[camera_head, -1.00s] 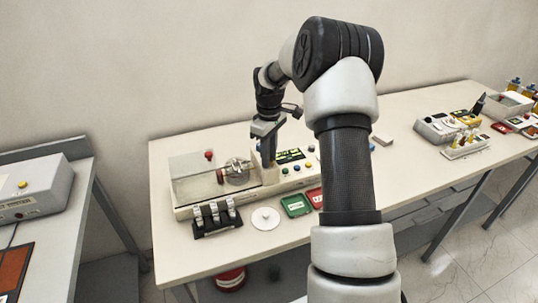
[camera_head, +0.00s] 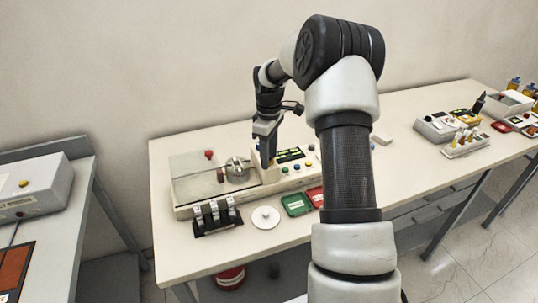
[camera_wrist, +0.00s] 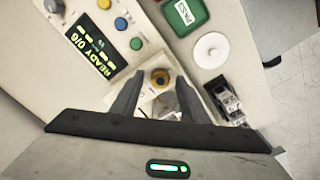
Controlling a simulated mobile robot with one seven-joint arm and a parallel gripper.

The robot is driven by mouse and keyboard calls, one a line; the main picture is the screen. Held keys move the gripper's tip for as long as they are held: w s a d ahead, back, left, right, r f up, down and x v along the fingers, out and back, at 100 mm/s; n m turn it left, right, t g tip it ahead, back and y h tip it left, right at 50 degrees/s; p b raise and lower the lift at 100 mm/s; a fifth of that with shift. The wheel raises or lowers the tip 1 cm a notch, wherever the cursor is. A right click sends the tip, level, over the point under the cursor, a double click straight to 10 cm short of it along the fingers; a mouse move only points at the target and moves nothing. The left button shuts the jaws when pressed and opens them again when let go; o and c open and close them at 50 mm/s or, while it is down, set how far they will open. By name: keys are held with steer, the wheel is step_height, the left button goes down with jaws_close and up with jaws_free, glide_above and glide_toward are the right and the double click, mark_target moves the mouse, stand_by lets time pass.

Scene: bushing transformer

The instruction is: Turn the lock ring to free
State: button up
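The ring is hidden or too small to tell there.
A display reading READY 0/6 (camera_wrist: 96,47) and several coloured buttons lie beside the ring. A green PASS tray (camera_head: 296,205), a red tray (camera_head: 316,196), a white disc (camera_head: 265,218) and a black rack (camera_head: 216,218) stand in front.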

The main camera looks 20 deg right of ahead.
steer(key=shift+r, duration=0.1)
step_height(320, 180, up, 17)
stand_by(0.7)
steer(key=shift+r, duration=0.1)
steer(key=s+a+r+m+t+h, duration=0.1)
steer(key=s+a+r+m, duration=0.1)
steer(key=s+a+r, duration=0.45)
steer(key=s+a+r+m+t, duration=0.2)
steer(key=s+r, duration=0.1)
steer(key=s, duration=0.6)
steer(key=s+a+f+m+t, duration=0.1)
steer(key=s+a+f+m, duration=0.1)
steer(key=s, duration=0.6)
steer(key=s+a+f+m+t+y, duration=0.1)
steer(key=s+f+m, duration=0.2)
steer(key=s, duration=0.5)
steer(key=shift+s+a+f+t, duration=0.3)
steer(key=shift+a, duration=0.05)
